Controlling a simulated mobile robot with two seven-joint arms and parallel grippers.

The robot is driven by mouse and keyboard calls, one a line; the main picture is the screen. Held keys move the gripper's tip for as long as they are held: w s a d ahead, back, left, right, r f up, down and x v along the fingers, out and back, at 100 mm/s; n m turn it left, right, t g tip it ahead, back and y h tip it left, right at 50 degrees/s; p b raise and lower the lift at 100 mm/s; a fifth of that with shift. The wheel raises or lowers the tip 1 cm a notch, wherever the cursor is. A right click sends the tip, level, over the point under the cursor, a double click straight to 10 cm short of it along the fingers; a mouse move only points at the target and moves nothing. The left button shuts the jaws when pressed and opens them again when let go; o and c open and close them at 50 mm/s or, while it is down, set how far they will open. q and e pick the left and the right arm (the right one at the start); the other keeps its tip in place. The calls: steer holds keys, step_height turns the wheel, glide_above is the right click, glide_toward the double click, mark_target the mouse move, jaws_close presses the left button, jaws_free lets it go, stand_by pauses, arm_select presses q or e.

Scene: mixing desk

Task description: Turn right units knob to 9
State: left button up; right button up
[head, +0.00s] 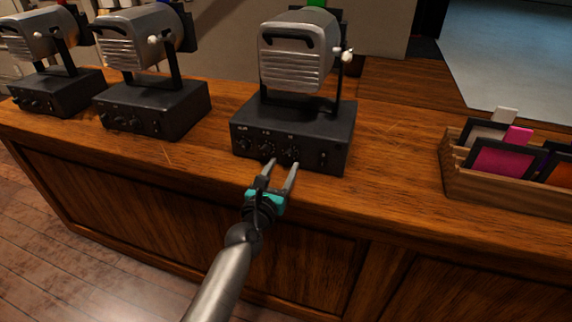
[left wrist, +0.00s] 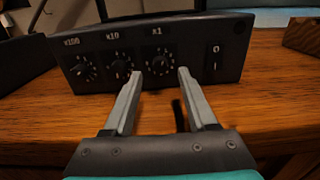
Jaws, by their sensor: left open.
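The right unit is a black box (head: 335,120) with a silver lamp on top. Its front has three dials marked x100 (left wrist: 86,70), x10 (left wrist: 120,68) and x1. The x1 units knob (left wrist: 158,65) is the rightmost, a dark dial with pale marks around it; which digit it points to is too small to read. My left gripper (head: 282,164) is open in front of the box. In the left wrist view its fingertips (left wrist: 160,74) lie to either side of the x1 knob; whether they touch it I cannot tell. My right gripper is out of view.
A rocker switch (left wrist: 213,58) sits right of the x1 knob. Two similar lamp units stand to the left, the nearer box (head: 180,105) and a farther one (head: 75,92). A wooden rack (head: 500,190) of coloured frames stands at right. Bare desktop (head: 395,135) lies between.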

mark_target(288, 158)
arm_select(q)
steer(key=shift+b+x, duration=0.45)
steer(key=shift+x, duration=1.15)
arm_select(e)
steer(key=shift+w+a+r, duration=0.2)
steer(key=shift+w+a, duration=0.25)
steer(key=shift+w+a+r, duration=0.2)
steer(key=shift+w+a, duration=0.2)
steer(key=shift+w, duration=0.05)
arm_select(q)
jaws_close()
